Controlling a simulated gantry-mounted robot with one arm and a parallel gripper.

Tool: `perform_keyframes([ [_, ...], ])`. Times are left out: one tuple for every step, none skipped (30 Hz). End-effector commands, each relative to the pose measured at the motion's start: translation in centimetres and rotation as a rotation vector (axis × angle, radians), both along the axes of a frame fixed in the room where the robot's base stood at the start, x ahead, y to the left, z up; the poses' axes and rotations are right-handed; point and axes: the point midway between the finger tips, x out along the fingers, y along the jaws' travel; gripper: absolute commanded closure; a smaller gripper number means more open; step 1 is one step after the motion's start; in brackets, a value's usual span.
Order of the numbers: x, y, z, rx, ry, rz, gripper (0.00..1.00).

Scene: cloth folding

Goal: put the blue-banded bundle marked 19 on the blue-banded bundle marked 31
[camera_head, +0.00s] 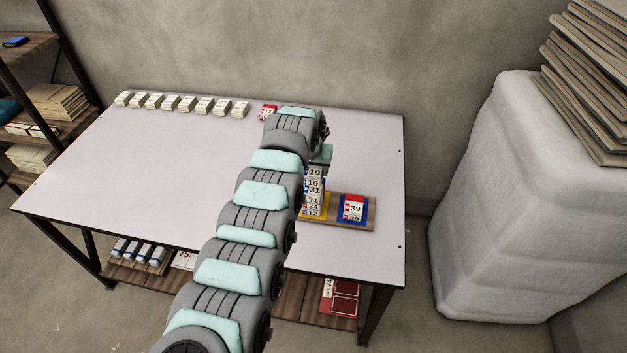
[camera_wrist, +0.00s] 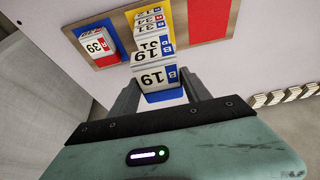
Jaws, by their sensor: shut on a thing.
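The blue-banded bundle marked 19 (camera_wrist: 153,78) is between the two fingers of my gripper (camera_wrist: 160,92), which is shut on it. In the head view, bundle 19 (camera_head: 314,173) appears at the top of a stack on the board's yellow patch. The blue-banded bundle marked 31 (camera_wrist: 150,46) shows just beyond it in the wrist view. Bundle 31 (camera_head: 313,201) is the upper one of the stack below, over bundles marked 34 and 12. I cannot tell whether 19 touches 31. My arm hides part of the table.
The stack stands on a wooden board (camera_head: 371,199) with coloured patches. A red-banded bundle marked 39 (camera_head: 352,207) sits on its blue patch. The red patch (camera_wrist: 207,17) looks empty. Another red-banded bundle (camera_head: 266,111) and a row of white bundles (camera_head: 185,103) line the table's back edge.

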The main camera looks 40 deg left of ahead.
Motion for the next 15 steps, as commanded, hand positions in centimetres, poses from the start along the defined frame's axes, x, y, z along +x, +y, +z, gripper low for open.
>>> perform_keyframes([
  [0.0,0.0,-0.4,0.0,0.001,0.0,0.85],
  [0.0,0.0,-0.6,0.0,0.001,0.0,0.85],
  [0.0,0.0,-0.8,0.0,0.001,0.0,0.85],
  [0.0,0.0,-0.9,-0.001,0.002,0.0,0.85],
  [0.0,0.0,-1.2,-0.001,0.002,0.0,0.85],
  [-0.1,-0.1,-1.6,-0.001,0.003,0.0,0.85],
  [0.0,-0.1,-2.1,-0.001,0.003,0.0,0.85],
  [0.0,-0.1,-2.5,-0.001,0.001,-0.001,0.85],
  [0.1,-0.2,-3.2,-0.001,0.001,-0.001,0.85],
  [0.1,-0.2,-3.6,0.0,0.0,-0.002,0.85],
  [0.1,-0.2,-4.0,0.0,0.0,-0.001,0.85],
  [0.0,-0.1,-4.4,-0.001,0.001,-0.001,0.85],
  [0.0,-0.1,-4.5,0.0,0.001,0.0,0.85],
  [0.0,0.0,-4.5,0.0,0.001,0.0,0.85],
  [0.0,0.0,-4.4,0.0,0.0,0.0,0.85],
])
